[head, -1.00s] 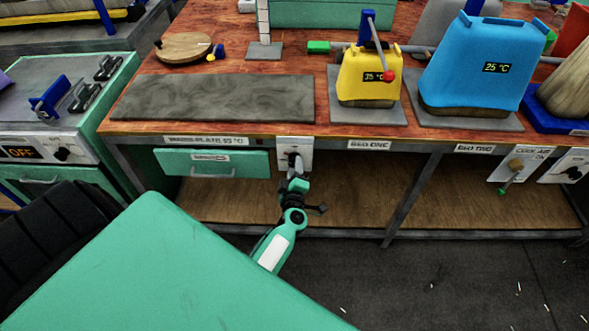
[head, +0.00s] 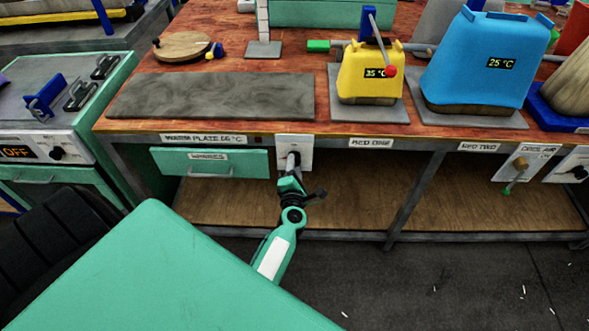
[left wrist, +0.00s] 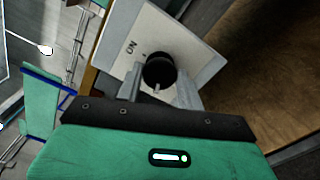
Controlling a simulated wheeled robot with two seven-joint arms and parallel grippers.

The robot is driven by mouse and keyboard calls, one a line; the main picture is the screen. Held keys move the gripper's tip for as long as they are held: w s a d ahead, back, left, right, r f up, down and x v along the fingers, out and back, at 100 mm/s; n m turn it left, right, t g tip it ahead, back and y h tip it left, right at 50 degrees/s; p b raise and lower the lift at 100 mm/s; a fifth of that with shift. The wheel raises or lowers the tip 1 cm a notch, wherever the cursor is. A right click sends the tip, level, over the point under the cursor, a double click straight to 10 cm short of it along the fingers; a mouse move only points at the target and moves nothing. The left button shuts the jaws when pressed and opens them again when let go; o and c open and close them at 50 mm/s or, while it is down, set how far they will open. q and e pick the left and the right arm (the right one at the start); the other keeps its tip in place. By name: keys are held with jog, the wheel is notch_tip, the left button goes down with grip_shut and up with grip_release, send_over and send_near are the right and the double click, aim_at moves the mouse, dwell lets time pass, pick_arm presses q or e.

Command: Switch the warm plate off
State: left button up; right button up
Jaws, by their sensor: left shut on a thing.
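The warm plate (head: 210,97) is a flat grey slab on the wooden bench. A label (head: 203,139) below it reads "WARM PLATE" with a temperature that I cannot read surely. To the right of the label is a white switch panel (head: 306,143) with a dark knob. In the left wrist view the panel (left wrist: 124,28) shows the word "ON" left of the black knob (left wrist: 160,68). My left gripper (head: 292,172) reaches up to the panel. Its fingers (left wrist: 159,90) are shut on the knob, one on each side. My right gripper is not in view.
A green drawer (head: 210,162) is left of the switch. A yellow container (head: 367,80) and a blue one (head: 474,65) stand on the bench to the right. More switches (head: 522,163) are at the far right. The shelf below (head: 350,200) is empty.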

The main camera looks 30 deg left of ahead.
pick_arm(q)
jog(key=shift+f+n, duration=0.1)
jog(key=shift+n, duration=0.6)
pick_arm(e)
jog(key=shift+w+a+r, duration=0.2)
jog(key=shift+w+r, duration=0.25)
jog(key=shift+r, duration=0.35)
pick_arm(q)
jog(key=o, duration=1)
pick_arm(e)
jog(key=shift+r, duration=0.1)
